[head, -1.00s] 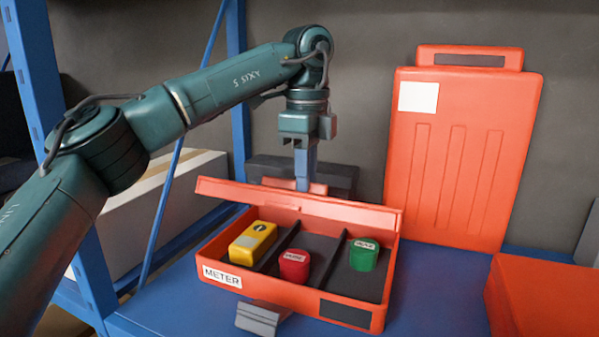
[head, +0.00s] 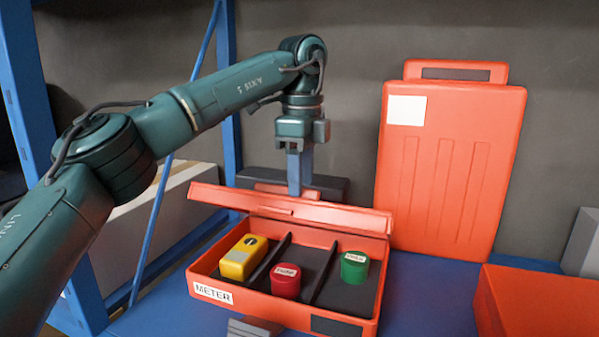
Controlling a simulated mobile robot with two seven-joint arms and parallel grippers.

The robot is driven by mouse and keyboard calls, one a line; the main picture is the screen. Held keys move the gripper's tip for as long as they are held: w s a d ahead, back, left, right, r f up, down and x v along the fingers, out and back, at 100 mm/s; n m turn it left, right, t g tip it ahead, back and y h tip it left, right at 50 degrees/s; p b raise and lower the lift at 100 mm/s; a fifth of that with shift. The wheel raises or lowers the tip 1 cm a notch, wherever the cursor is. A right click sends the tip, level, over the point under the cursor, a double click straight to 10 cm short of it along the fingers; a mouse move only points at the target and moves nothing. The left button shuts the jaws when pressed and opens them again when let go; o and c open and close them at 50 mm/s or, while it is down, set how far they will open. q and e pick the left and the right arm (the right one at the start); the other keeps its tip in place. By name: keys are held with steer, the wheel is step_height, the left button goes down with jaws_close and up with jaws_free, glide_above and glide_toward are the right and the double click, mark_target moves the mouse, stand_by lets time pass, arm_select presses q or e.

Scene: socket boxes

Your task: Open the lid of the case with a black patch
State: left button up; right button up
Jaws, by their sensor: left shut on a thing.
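The orange case (head: 278,307) with a METER label and a black patch (head: 336,327) on its front stands on the blue shelf. Its lid (head: 335,213) is raised at the back of the case, seen nearly edge-on, so the inside shows. My left gripper (head: 299,188) points down at the middle of the lid's upper edge and is shut on the lid; its fingertips are partly hidden there. Inside lie a yellow block (head: 242,258), a red round piece (head: 286,281) and a green round piece (head: 354,267), split by dark dividers.
A large orange panel-like case (head: 450,170) with a white patch leans upright on the back wall. Another orange box (head: 530,305) is at the right front. Blue rack posts (head: 30,95) and a white box (head: 160,220) are at the left. Bare shelf (head: 430,290) shows between the cases.

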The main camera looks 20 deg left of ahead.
arm_select(q)
steer(key=shift+w, duration=0.1)
step_height(320, 180, up, 8)
steer(key=shift+f, duration=0.2)
stand_by(0.5)
stand_by(0.3)
